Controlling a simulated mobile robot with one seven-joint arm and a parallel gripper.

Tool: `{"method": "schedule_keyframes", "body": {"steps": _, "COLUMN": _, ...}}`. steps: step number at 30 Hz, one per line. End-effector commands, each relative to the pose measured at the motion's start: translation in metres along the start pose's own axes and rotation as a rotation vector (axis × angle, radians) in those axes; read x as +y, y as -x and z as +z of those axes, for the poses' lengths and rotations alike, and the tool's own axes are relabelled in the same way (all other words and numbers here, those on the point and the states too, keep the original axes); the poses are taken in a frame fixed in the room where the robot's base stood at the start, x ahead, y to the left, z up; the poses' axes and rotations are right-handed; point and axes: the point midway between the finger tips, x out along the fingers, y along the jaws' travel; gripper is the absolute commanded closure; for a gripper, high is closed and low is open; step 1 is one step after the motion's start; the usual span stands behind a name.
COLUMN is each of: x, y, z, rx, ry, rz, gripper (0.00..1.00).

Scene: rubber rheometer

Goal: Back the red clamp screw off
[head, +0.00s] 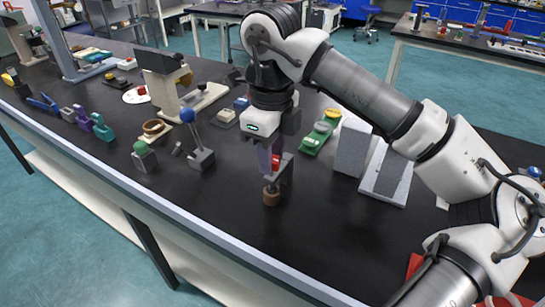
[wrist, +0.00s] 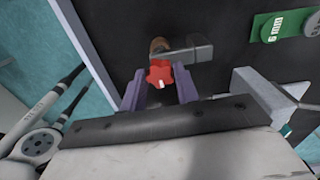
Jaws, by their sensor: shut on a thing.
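The red clamp screw (head: 276,162) has a lobed knob and sits on top of a small grey clamp (head: 286,172) on the black bench. In the wrist view the red clamp screw (wrist: 159,74) lies between my purple fingertips, and a white mark shows on it. My gripper (head: 268,158) points down from above and is shut on the screw. In the wrist view my gripper (wrist: 160,88) has one finger on each side of the knob. A brown cylinder (head: 271,196) stands at the clamp's front; it shows partly in the wrist view (wrist: 159,46). The screw's thread is hidden.
A green gauge strip (head: 318,134) lies behind the clamp. A blue-knobbed lever (head: 198,148) and a green-knobbed block (head: 143,156) stand to the left. The bench in front of the clamp is clear to its edge.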

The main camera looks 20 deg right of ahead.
Motion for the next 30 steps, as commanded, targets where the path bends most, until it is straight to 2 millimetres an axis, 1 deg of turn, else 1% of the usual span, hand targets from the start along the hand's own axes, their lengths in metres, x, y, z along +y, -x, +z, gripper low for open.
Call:
{"method": "schedule_keyframes", "body": {"steps": 1, "x": 0.0004, "y": -0.0009, "z": 0.0, "rx": 0.001, "ry": 0.001, "rz": 0.002, "gripper": 0.92}}
{"method": "schedule_keyframes", "body": {"steps": 2, "x": 0.0004, "y": -0.0009, "z": 0.0, "rx": 0.001, "ry": 0.0, "rz": 0.002, "gripper": 0.67}}
{"method": "schedule_keyframes", "body": {"steps": 3, "x": 0.0004, "y": -0.0009, "z": 0.0, "rx": 0.001, "ry": 0.0, "rz": 0.002, "gripper": 0.61}}
{"method": "schedule_keyframes", "body": {"steps": 5, "x": 0.0004, "y": -0.0008, "z": 0.0, "rx": 0.001, "ry": -0.001, "rz": 0.001, "gripper": 0.54}}
{"method": "schedule_keyframes", "body": {"steps": 14, "x": 0.0001, "y": -0.0003, "z": -0.0001, "rx": 0.001, "ry": -0.002, "rz": 0.0, "gripper": 0.54}}
{"method": "schedule_keyframes", "body": {"steps": 17, "x": 0.0, "y": -0.0012, "z": -0.0002, "rx": 0.001, "ry": -0.029, "rz": -0.001, "gripper": 0.54}}
{"method": "schedule_keyframes", "body": {"steps": 24, "x": -0.0003, "y": -0.0023, "z": -0.0003, "rx": 0.001, "ry": -0.312, "rz": -0.003, "gripper": 0.54}}
{"method": "schedule_keyframes", "body": {"steps": 30, "x": -0.0001, "y": -0.0011, "z": -0.0002, "rx": 0.001, "ry": -0.43, "rz": -0.001, "gripper": 0.54}}
